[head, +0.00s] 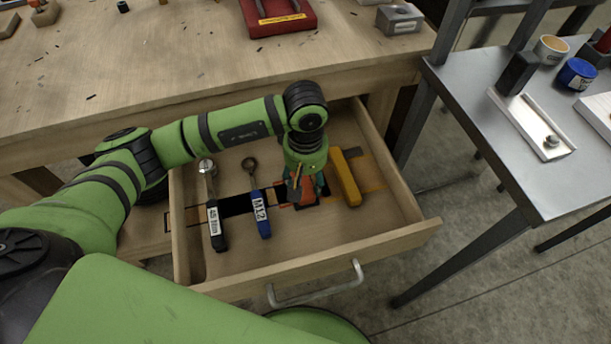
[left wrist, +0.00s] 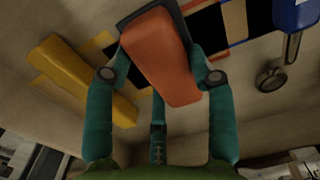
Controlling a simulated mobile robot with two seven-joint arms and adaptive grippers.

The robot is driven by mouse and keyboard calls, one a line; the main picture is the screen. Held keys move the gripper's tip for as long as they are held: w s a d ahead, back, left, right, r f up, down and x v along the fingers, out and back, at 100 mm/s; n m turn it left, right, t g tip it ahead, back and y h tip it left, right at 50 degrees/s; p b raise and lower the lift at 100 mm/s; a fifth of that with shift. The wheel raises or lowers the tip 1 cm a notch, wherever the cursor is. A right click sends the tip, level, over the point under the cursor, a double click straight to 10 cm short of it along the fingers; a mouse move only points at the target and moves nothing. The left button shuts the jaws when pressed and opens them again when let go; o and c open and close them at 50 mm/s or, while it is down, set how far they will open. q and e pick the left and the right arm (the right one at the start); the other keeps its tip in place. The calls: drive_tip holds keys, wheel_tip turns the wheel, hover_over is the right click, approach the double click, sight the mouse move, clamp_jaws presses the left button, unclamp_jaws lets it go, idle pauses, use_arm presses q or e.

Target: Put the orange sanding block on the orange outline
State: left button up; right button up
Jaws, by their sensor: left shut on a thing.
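The orange sanding block (left wrist: 160,57), with a dark base, is held between the teal fingers of my left gripper (left wrist: 161,75) in the left wrist view. In the head view the block (head: 296,190) is mostly hidden by my left gripper (head: 306,186), which points down into the open drawer. Parts of an orange outline (left wrist: 240,43) show beside the block in the left wrist view, next to a black patch. The block hides part of that area, and I cannot tell whether it touches the drawer floor. My right gripper is out of view.
The wooden drawer (head: 300,255) also holds a yellow block (head: 346,178) close right of my left gripper, a blue-handled wrench (head: 259,215) and a black-handled tool (head: 215,225) to the left. The drawer walls surround the gripper. A grey table (head: 470,95) stands at right.

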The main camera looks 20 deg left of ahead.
sight(306, 178)
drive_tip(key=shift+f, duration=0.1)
use_arm(q)
drive_tip(key=o, duration=1.2)
drive_tip(key=shift+f, duration=0.1)
drive_tip(key=shift+o, duration=0.2)
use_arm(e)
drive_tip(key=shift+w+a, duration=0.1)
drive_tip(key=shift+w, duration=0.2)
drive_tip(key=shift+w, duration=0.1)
use_arm(q)
drive_tip(key=shift+r, duration=0.2)
wheel_tip(306, 178, up, 12)
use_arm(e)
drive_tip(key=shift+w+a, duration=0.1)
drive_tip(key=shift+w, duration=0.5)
